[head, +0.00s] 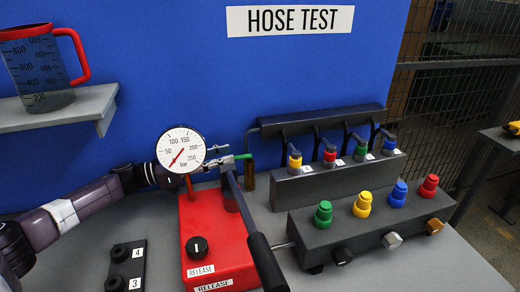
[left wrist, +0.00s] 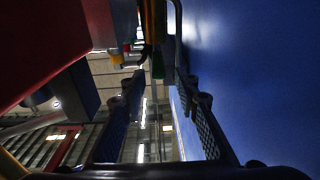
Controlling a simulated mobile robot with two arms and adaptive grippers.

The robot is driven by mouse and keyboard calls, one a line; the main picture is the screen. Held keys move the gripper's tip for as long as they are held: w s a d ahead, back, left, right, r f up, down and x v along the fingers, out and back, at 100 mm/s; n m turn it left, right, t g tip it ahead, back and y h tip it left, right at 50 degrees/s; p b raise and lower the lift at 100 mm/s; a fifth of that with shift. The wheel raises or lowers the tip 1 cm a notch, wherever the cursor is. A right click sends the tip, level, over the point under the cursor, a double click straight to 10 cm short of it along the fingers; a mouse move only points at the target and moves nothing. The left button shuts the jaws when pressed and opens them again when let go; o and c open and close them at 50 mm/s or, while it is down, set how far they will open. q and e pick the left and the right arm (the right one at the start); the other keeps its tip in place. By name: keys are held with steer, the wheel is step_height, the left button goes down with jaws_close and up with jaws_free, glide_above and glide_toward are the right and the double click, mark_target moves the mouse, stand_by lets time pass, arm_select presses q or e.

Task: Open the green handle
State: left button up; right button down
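A small green handle (head: 243,156) shows in the head view beside the blue panel, just right of my left gripper (head: 226,156), above a brass-coloured fitting (head: 249,178). My left arm reaches in from the left, passing behind the pressure gauge, which hides part of the gripper. In the left wrist view, the two fingers of the gripper (left wrist: 160,84) are spread apart, with a gap between them. A green strip (left wrist: 158,66), likely the handle, shows beyond the fingertips in line with the gap. I see no clear contact. My right gripper is not in view.
The gauge (head: 181,150) and black pump lever (head: 262,250) rise from a red pump box (head: 215,232) close to the gripper. A hose manifold (head: 338,180) and a knob block (head: 370,235) stand right. A shelf (head: 60,115) with a jug (head: 40,70) is upper left.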

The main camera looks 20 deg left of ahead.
mark_target(249, 155)
arm_select(q)
steer(key=shift+f+g, duration=0.4)
steer(key=shift+f, duration=0.15)
steer(key=shift+w+d+f+m, duration=0.1)
steer(key=shift+w+f+m, duration=0.05)
steer(key=shift+f+m, duration=0.15)
steer(key=x, duration=0.7)
steer(key=shift+d+b, duration=0.25)
steer(key=shift+b, duration=0.05)
steer(key=shift+c, duration=0.6)
jaws_close()
